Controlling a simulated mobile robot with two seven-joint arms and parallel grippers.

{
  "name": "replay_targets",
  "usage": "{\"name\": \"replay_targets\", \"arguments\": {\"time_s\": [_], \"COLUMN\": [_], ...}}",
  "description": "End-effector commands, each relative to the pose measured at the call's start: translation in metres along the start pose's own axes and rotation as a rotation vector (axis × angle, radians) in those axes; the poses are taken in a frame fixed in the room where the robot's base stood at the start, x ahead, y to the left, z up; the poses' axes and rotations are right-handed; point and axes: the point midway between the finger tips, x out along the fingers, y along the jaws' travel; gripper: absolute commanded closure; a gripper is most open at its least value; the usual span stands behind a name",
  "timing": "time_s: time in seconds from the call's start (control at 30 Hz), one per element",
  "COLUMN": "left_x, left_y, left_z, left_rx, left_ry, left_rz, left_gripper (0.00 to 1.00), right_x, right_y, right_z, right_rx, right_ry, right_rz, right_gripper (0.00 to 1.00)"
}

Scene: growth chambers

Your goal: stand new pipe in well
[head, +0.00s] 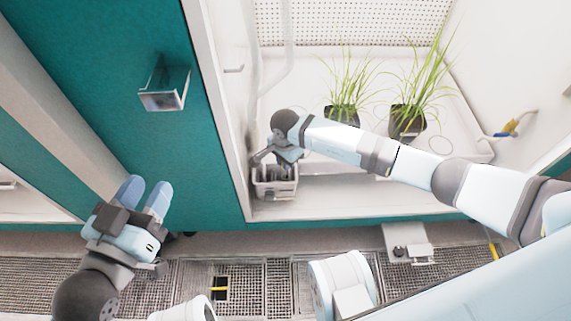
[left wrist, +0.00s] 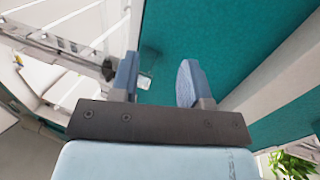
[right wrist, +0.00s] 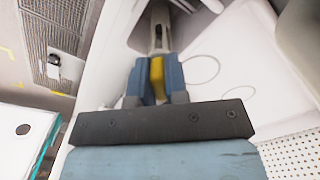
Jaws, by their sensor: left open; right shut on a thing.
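My right gripper (head: 283,158) reaches into the left side of the open growth chamber, just above a small grey box (head: 275,188). In the right wrist view, its blue fingers (right wrist: 156,68) are shut on a yellow piece (right wrist: 157,78), which I take to be part of the pipe. A grey cylindrical part (right wrist: 159,32) shows beyond the fingertips; I cannot tell whether it belongs to the held pipe. The well is not clearly told apart, and the pipe's lower end is hidden. My left gripper (head: 145,192) is open and empty in front of the teal door; its fingers show apart (left wrist: 157,82).
Two potted grass plants (head: 342,112) (head: 407,120) stand in the white chamber behind my right arm. A yellow-handled fitting (head: 510,127) is on the right wall. Grated floor (head: 240,285) lies in front.

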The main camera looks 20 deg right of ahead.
Motion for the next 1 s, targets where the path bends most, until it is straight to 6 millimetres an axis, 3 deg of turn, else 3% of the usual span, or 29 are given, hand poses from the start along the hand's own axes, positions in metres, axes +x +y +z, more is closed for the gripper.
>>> {"name": "replay_targets", "arguments": {"time_s": [0.03,0.23,0.27,0.37,0.73,1.0], "left_x": [0.001,0.002,0.001,0.001,0.001,-0.004], "left_y": [-0.002,-0.003,-0.003,-0.002,-0.001,0.009], "left_z": [0.001,-0.004,-0.003,-0.002,-0.005,-0.01], "left_rx": [0.018,0.032,0.031,0.028,0.018,-0.108], "left_ry": [0.011,0.018,0.017,0.014,0.011,-0.055], "left_rz": [0.0,0.0,0.0,0.0,0.002,0.007], "left_gripper": [0.57,0.57,0.57,0.57,0.57,0.57], "right_x": [0.008,0.007,0.007,0.007,-0.001,-0.055], "right_y": [0.0,0.0,0.0,0.0,0.0,-0.001], "right_z": [0.0,-0.001,-0.001,-0.001,-0.001,-0.001], "right_rx": [0.001,0.0,0.0,0.0,0.0,-0.001], "right_ry": [-0.001,0.001,0.001,0.001,0.001,0.003], "right_rz": [0.0,0.0,0.001,0.001,-0.001,-0.002], "right_gripper": [1.0,1.0,0.81,0.6,0.6,0.6]}}
